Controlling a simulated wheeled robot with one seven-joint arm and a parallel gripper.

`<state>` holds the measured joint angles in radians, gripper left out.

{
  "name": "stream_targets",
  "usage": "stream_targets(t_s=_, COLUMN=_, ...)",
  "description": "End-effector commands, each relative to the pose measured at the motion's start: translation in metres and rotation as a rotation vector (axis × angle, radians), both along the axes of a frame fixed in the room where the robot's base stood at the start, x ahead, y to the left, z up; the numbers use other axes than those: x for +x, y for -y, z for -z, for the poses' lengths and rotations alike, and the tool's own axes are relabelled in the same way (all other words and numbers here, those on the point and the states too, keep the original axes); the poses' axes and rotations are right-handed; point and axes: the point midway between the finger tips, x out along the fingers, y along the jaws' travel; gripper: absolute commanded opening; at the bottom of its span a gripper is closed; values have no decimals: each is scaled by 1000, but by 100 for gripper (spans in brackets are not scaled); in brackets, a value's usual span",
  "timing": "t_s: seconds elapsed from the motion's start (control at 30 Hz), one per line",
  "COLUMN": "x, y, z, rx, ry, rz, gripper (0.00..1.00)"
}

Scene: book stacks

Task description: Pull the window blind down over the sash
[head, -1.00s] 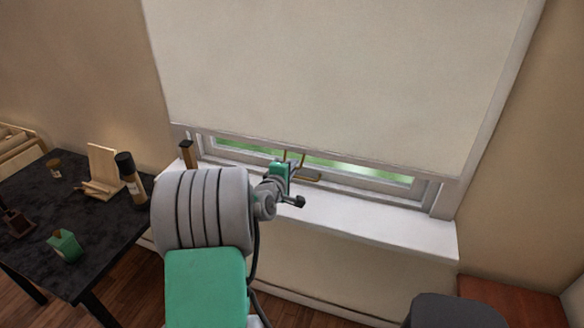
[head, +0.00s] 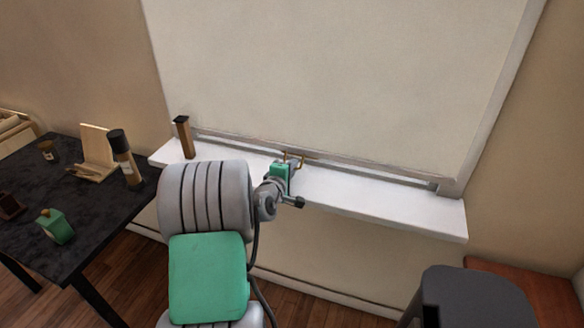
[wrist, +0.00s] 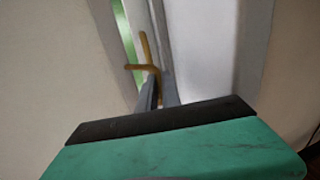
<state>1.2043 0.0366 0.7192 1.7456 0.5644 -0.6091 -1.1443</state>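The cream window blind (head: 340,80) hangs nearly to the white sill and covers almost all of the sash in the head view. In the wrist view the blind (wrist: 55,65) fills the left side, with a thin green strip of outside light beside its edge. A brass pull (head: 300,157) is at the blind's bottom edge. It also shows in the wrist view (wrist: 147,52), between and beyond the grey fingertips. My gripper (head: 289,164) is at the pull, its fingers close together around the brass; the exact contact is partly hidden.
The white sill (head: 385,207) runs below the blind, with an upright brown, dark-topped object (head: 184,140) at its left end. A dark table (head: 95,215) with a bottle (head: 124,158), wooden stand and green box stands left. A dark grey seat (head: 475,295) is at lower right.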

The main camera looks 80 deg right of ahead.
Motion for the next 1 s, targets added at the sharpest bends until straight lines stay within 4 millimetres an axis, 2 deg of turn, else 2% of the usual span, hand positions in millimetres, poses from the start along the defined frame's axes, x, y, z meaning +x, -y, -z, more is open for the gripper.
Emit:
stream_targets(t_s=0.03, x=0, y=0, z=-1, rx=-1, ry=0, rz=0, gripper=12)
stream_targets(t_s=0.23, x=0, y=0, z=-1, rx=-1, ry=0, rz=0, gripper=28)
stream_targets(t_s=0.53, x=1, y=-4, z=-2, rx=-1, ry=0, rz=-1, gripper=29)
stream_targets(t_s=0.67, x=4, y=-23, z=-7, rx=-3, ry=0, rz=-3, gripper=29)
stream_targets(t_s=0.8, x=7, y=-53, z=-13, rx=-3, ry=1, rz=-4, gripper=29)
stream_targets(t_s=1.0, x=8, y=-76, z=-17, rx=-2, ry=0, rz=-2, gripper=29)
